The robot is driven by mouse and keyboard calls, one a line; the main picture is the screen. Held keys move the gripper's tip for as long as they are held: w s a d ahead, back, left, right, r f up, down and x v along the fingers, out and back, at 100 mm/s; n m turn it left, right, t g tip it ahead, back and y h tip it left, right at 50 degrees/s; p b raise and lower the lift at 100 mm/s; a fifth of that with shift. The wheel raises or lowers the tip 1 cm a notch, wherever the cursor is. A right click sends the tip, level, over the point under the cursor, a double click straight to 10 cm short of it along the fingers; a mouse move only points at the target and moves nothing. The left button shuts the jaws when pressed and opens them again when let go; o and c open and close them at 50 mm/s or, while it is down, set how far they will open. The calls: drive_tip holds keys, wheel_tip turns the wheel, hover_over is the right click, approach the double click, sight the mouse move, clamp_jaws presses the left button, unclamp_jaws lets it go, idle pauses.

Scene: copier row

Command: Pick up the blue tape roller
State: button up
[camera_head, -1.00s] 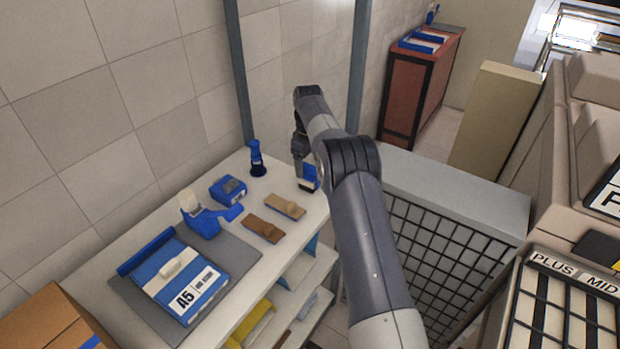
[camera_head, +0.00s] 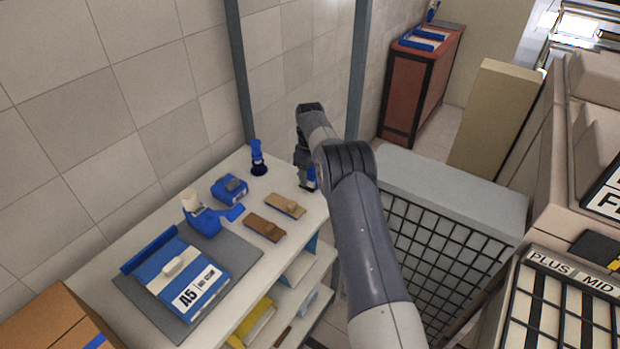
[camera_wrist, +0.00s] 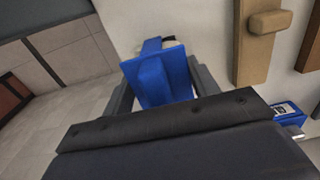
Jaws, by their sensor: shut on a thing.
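A blue thing that I take to be the blue tape roller (camera_wrist: 160,78) stands between the two dark fingers of my gripper (camera_wrist: 162,72) in the wrist view. My gripper is shut on it, with a finger on each side. In the head view, the roller (camera_head: 312,175) shows only as a small blue patch beside my gripper (camera_head: 307,181), at the right back end of the white tabletop (camera_head: 318,205). My gripper hides most of it there. I cannot tell whether it still touches the top.
Two wooden blocks with knobs, one tan (camera_head: 286,206) and one brown (camera_head: 264,228), lie close by. A blue stand (camera_head: 257,160), a blue box (camera_head: 229,189) and a blue dispenser (camera_head: 203,220) stand left. Posts rise behind. A grey cabinet (camera_head: 450,195) stands right.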

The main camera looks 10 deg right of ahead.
drive_tip(key=c, duration=0.4)
drive_tip(key=shift+r, duration=0.1)
wheel_tip(320, 180, up, 10)
drive_tip(key=shift+b, duration=0.65)
drive_tip(key=o, duration=0.5)
drive_tip(key=c, duration=0.3)
